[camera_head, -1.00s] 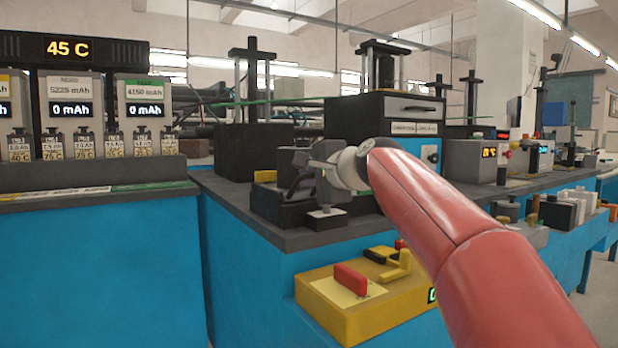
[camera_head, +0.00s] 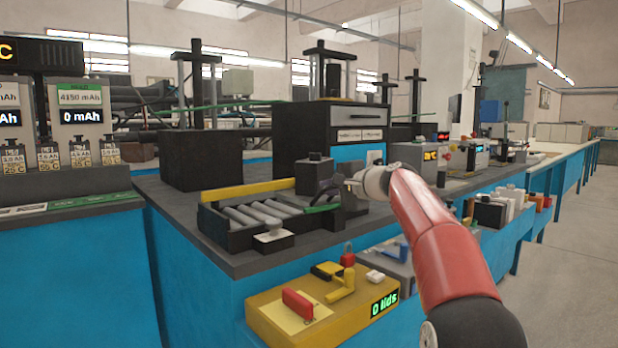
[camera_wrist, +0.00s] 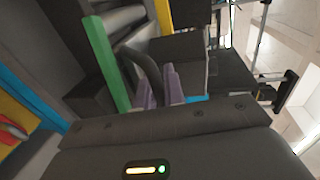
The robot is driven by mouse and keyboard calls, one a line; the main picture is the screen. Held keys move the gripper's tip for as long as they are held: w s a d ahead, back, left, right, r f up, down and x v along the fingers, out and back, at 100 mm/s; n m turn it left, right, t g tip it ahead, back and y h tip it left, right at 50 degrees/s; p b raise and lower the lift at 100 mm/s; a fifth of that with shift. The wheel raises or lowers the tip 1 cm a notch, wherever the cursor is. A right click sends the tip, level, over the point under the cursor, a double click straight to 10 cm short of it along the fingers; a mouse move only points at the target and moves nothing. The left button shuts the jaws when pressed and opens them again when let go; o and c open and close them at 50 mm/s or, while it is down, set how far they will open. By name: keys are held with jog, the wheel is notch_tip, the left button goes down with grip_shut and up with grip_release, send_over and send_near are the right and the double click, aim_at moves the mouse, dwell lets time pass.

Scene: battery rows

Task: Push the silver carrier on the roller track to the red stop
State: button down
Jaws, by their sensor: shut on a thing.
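The roller track (camera_head: 248,213), with grey rollers in a black frame and a yellow rail (camera_head: 250,190) behind, lies on the bench's front corner. A dark grey block with a small knob (camera_head: 314,174) stands at its right end; it seems to be the carrier, though no bright silver shows. My gripper (camera_head: 328,190) is at this block, its fingers small and dark in the head view. I cannot make out the red stop.
Below is a yellow box (camera_head: 345,325) with red and yellow handles and a "0 lids" display. Black presses (camera_head: 202,158) stand behind. A battery rack (camera_head: 70,165) is at left.

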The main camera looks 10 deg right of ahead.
jog(key=shift+w+d+p, duration=0.4)
jog(key=shift+w+d, duration=0.1)
jog(key=shift+d, duration=0.25)
jog(key=shift+w+d+p, duration=0.4)
jog(key=shift+w+d, duration=0.05)
jog(key=shift+d, duration=0.3)
jog(key=c, duration=1.5)
grip_release()
jog(key=shift+w+d, duration=0.1)
jog(key=shift+d, duration=0.05)
jog(key=b+v, duration=0.2)
jog(key=v, duration=0.5)
jog(key=shift+s+d+r, duration=0.15)
jog(key=shift+s, duration=0.2)
